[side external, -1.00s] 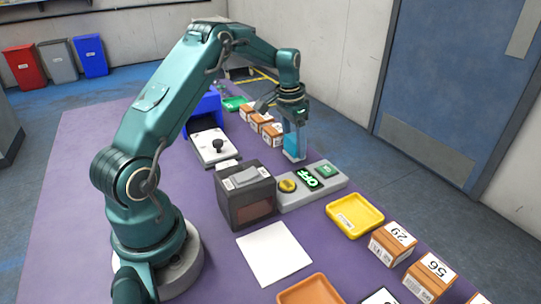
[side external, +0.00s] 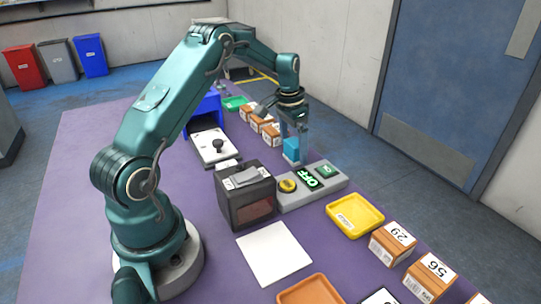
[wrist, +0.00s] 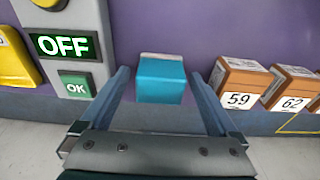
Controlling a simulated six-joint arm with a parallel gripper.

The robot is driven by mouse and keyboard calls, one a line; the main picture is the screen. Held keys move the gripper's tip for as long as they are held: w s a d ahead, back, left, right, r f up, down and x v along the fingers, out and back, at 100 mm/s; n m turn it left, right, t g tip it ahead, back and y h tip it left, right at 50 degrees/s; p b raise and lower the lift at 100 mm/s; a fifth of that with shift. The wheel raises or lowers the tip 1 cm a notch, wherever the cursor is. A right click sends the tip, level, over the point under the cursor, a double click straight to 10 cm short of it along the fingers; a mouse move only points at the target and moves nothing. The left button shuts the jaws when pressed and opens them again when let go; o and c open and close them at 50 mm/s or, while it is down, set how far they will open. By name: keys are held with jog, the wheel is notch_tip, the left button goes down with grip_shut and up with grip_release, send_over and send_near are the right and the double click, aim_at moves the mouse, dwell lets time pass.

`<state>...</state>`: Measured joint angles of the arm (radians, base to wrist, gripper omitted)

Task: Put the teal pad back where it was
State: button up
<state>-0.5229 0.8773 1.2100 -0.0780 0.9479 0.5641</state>
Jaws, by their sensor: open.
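The teal pad (side external: 291,150) is a small block with a pale base, standing on the purple table just behind the grey button panel. In the wrist view the teal pad (wrist: 161,80) sits between the two fingers, with space on both sides. My gripper (side external: 292,138) is open and directly above the pad in the side view. In the wrist view my gripper (wrist: 165,92) shows its fingers spread wide, not touching the pad.
The button panel (side external: 312,188) with a green OFF display stands beside the pad. Numbered boxes (wrist: 242,82) stand on the other side. A dark scanner (side external: 246,196), a yellow tray (side external: 355,216) and a white sheet (side external: 273,254) lie nearer the camera.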

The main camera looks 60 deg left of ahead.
aim_at(289, 144)
jog(key=r, duration=0.3)
jog(key=s+r, duration=0.1)
jog(key=r, duration=0.6)
jog(key=shift+s+r, duration=0.15)
jog(key=shift+r, duration=0.2)
jog(key=s+d+r+t, duration=0.2)
jog(key=s+d+r, duration=0.55)
jog(key=d, duration=0.35)
jog(key=s+d+f+t, duration=0.2)
jog(key=s+d+f, duration=0.2)
jog(key=s+d, duration=0.4)
jog(key=s, duration=0.4)
